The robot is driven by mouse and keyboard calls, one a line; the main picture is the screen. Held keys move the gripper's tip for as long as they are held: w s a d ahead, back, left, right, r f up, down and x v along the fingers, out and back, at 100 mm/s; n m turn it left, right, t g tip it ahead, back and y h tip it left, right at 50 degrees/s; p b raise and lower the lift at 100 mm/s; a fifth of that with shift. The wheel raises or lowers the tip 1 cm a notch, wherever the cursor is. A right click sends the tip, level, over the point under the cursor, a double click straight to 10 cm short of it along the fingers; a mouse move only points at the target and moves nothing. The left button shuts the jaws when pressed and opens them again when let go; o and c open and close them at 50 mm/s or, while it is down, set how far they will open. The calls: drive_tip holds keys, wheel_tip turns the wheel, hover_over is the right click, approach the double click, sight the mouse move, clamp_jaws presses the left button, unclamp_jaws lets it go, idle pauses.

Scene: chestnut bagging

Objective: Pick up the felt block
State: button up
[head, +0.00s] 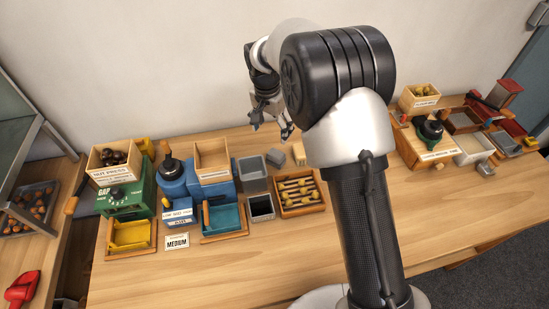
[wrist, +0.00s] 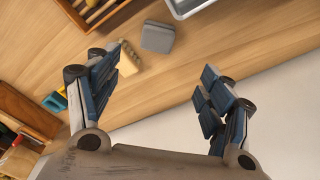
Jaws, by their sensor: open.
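The felt block appears to be the small grey block (head: 275,157) on the table, behind the wooden tray of brass-coloured pieces. In the wrist view the grey block (wrist: 158,37) lies flat near the top, beyond the fingertips and between their lines. My gripper (head: 272,129) is open and empty above the back of the table, close to the wall. In the wrist view my gripper (wrist: 162,78) has its two blue-padded fingers spread wide, with bare table and wall between them. It does not touch the grey block.
A pale wooden piece (head: 298,154) stands close beside the grey block; in the wrist view this wooden piece (wrist: 129,60) is near one finger. A grey bin (head: 252,172) and the slotted wooden tray (head: 322,207) are also close. Open table lies at the front.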

sight(276, 153)
drive_tip(key=f, duration=0.3)
drive_tip(key=f+b, duration=0.1)
drive_tip(key=f, duration=0.2)
drive_tip(key=w+f+b, duration=0.1)
drive_tip(key=f, duration=0.1)
drive_tip(key=shift+d+f, duration=0.35)
drive_tip(key=shift+f, duration=0.05)
drive_tip(key=f, duration=0.1)
drive_tip(key=f+b, duration=0.1)
drive_tip(key=f, duration=0.1)
drive_tip(key=f+b, duration=0.1)
drive_tip(key=shift+s+d+f, duration=0.15)
drive_tip(key=shift+d+f, duration=0.15)
drive_tip(key=shift+f, duration=0.4)
drive_tip(key=shift+r, duration=0.1)
drive_tip(key=shift+c, duration=0.3)
drive_tip(key=c, duration=1.2)
wheel_tip(276, 153, up, 20)
drive_tip(key=p, duration=0.5)
